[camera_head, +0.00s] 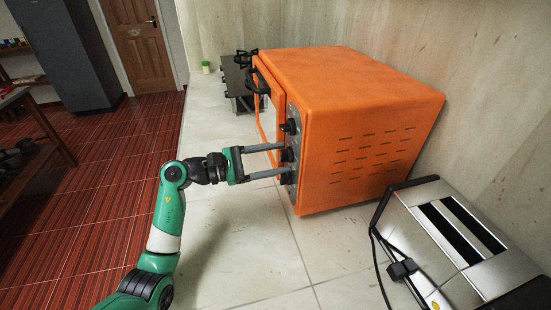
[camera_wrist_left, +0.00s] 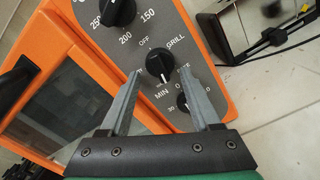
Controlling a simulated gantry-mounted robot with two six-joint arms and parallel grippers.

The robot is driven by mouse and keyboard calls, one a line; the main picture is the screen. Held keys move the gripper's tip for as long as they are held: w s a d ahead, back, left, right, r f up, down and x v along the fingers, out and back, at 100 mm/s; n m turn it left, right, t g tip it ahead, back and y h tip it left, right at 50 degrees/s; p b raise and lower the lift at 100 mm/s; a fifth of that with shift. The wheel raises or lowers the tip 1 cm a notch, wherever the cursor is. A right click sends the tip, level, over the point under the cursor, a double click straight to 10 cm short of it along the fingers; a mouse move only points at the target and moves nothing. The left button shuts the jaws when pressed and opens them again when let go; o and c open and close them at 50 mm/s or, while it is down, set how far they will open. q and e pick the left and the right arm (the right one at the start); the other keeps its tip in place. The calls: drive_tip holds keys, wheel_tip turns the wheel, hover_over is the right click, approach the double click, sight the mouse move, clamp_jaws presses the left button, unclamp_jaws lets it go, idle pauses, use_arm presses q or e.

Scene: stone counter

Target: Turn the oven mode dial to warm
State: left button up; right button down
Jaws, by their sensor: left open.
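The orange oven (camera_head: 350,125) stands on the counter with several black dials on its dark front panel. The middle dial (camera_wrist_left: 159,62), with OFF and GRILL printed near it, appears to be the mode dial. It also shows in the head view (camera_head: 287,155). Its light mark seems to point down in the wrist view; the setting is hard to read. My left gripper (camera_head: 286,158) is open, its two fingers reaching to the panel. In the wrist view, the fingertips (camera_wrist_left: 160,68) lie on either side of this dial; contact is unclear. My right gripper is out of view.
A temperature dial (camera_wrist_left: 117,12) and a lower dial (camera_wrist_left: 183,103) sit close on either side. The oven door has a black handle (camera_head: 257,80). A silver toaster (camera_head: 415,205) with a black cord stands at the right. Counter left of the toaster is clear.

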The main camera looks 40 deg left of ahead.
use_arm(q)
drive_tip(key=shift+s+a+f, duration=0.1)
drive_tip(key=p+v, duration=0.2)
drive_tip(key=v, duration=0.9)
drive_tip(key=shift+s, duration=0.3)
drive_tip(key=shift+a, duration=0.1)
